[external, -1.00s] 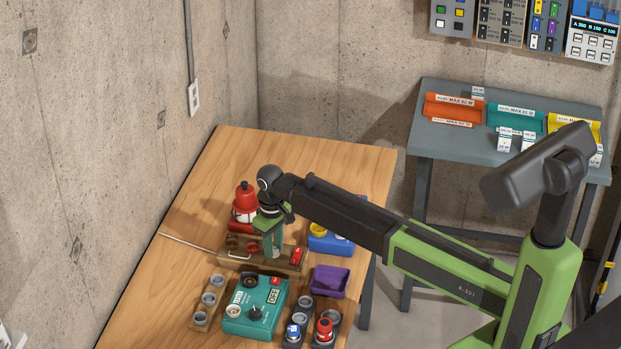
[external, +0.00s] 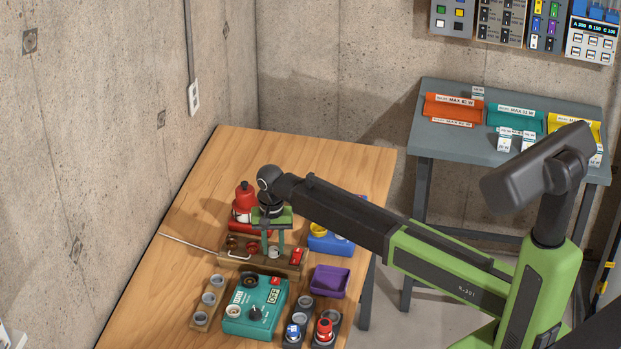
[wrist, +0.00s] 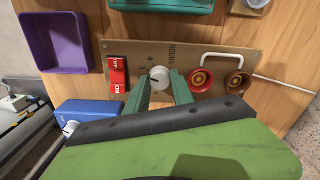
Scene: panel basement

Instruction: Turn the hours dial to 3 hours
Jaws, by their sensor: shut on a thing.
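The hours dial (wrist: 160,77) is a small light-grey knob on a brown wooden panel (wrist: 225,55); it also shows in the external view (external: 274,252). The word HOURS stands beside it in the wrist view. In the external view, my gripper (external: 273,245) is over the panel's middle.
On the same panel are a red ON/OFF switch (wrist: 118,75), two round red-and-brown parts (wrist: 201,80) and a white handle (wrist: 222,55). A purple bin (wrist: 55,42), a teal box (external: 256,305) and a red bottle-shaped object (external: 243,200) stand close around. The table's far end is clear.

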